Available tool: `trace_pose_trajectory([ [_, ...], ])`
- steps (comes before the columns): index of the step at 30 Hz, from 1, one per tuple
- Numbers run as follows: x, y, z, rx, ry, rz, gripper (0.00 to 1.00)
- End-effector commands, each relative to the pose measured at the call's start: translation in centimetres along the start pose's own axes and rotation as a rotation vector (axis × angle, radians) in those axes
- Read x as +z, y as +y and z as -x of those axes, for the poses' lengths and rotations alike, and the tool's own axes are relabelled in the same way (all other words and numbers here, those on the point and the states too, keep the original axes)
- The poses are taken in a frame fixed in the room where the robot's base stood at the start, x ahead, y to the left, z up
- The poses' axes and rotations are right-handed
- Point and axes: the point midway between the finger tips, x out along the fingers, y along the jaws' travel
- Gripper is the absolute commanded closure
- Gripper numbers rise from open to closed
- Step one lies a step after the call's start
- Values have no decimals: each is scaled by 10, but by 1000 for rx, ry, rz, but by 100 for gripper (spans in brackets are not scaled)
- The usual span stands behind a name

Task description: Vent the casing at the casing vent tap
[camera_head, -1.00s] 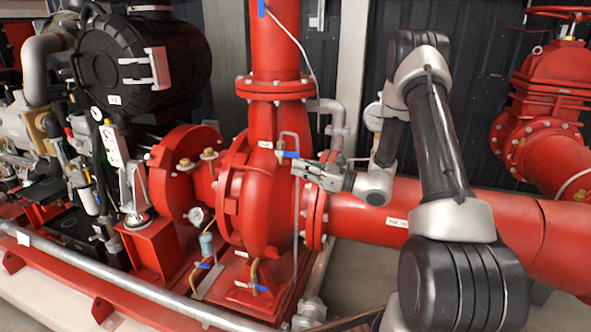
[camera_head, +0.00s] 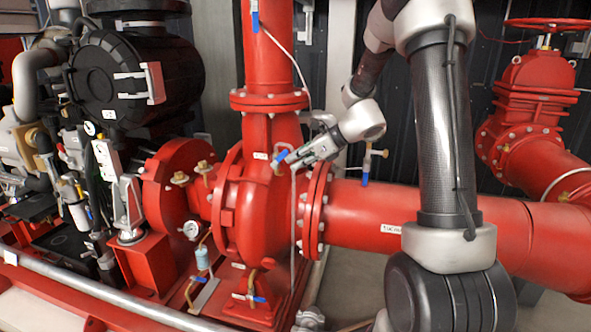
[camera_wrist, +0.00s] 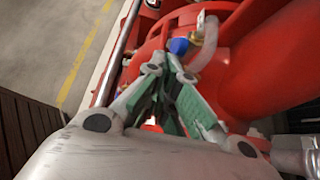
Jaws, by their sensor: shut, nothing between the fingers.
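The casing vent tap has a blue lever (camera_head: 279,158) and sits high on the red pump casing (camera_head: 262,215), under the flange of the vertical pipe. The lever looks slanted in the head view. In the wrist view the blue lever (camera_wrist: 178,46) lies just beyond my fingertips, beside a pale curved pipe (camera_wrist: 211,40). My gripper (camera_head: 290,159) comes in from the upper right, tilted down to the left, with its tips close beside the lever. In the wrist view my gripper (camera_wrist: 168,66) is shut and empty, with green finger pads. I cannot tell whether the tips touch the lever.
A thin vertical pipe (camera_head: 293,220) runs down beside the casing. The suction pipe (camera_head: 365,213) with bolted flanges extends right, and a small blue-handled valve (camera_head: 366,165) stands on it.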

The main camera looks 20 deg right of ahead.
Motion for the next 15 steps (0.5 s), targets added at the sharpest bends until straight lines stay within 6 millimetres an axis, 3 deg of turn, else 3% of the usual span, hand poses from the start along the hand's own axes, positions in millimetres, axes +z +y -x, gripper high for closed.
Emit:
trace_pose_trajectory([
  [15, 41, 1, 1, 4, 469, 8, 100],
])
